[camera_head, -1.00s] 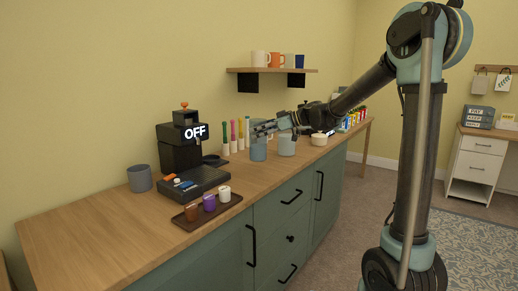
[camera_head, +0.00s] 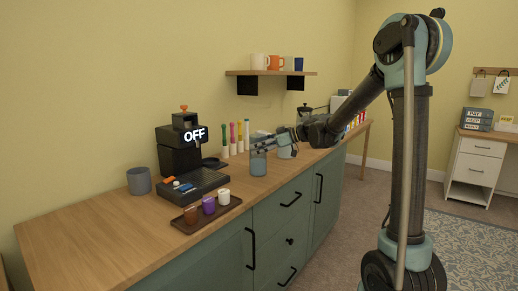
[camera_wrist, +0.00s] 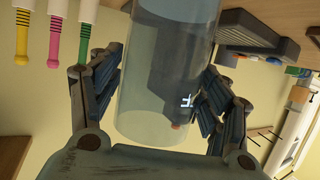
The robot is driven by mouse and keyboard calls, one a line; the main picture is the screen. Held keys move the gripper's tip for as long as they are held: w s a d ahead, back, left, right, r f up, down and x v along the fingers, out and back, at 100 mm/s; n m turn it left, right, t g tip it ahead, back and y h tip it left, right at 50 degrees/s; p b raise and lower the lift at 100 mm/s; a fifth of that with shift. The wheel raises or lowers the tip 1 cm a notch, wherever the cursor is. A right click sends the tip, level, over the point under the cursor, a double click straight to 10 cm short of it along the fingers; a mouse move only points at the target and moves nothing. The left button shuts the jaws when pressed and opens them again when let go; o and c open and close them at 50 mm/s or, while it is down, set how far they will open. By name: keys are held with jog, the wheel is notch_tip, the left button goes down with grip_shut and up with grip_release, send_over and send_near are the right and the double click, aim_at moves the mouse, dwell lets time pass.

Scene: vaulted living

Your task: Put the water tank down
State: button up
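The water tank (camera_head: 258,163) is a see-through bluish cylinder at the middle of the wooden counter, right of the coffee machine (camera_head: 180,150), whose display reads OFF. It looks upright, with its base at or very near the counter top; I cannot tell whether it touches. My gripper (camera_head: 263,146) is at its upper part, coming from the right. In the wrist view the tank (camera_wrist: 160,80) stands between the fingers of my gripper (camera_wrist: 158,88), which lie along both sides of it. The machine's dark body shows through the tank.
A grey-blue canister (camera_head: 286,150) stands close to the right of the tank. Several colour-handled tools (camera_head: 238,136) stand behind it. A tray (camera_head: 190,224) with three small cups is in front of the machine. A grey cup (camera_head: 139,180) is far left. The shelf (camera_head: 270,73) is above.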

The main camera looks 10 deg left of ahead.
dwell(0.4)
jog(key=v, duration=1.2)
jog(key=s+d+f+m+t+h, duration=0.1)
jog(key=s+d+f+m+h, duration=0.6)
jog(key=s+d, duration=0.8)
jog(key=s+d+f+m+t+h, duration=0.1)
jog(key=s+d+f+m+h, duration=0.6)
jog(key=s+d+f, duration=0.9)
jog(key=d+m, duration=0.3)
jog(key=shift+s+d+m, duration=0.2)
jog(key=shift+s+m, duration=0.05)
jog(key=shift+m, duration=0.15)
jog(key=shift+w+f, duration=0.15)
jog(key=shift+w, duration=0.3)
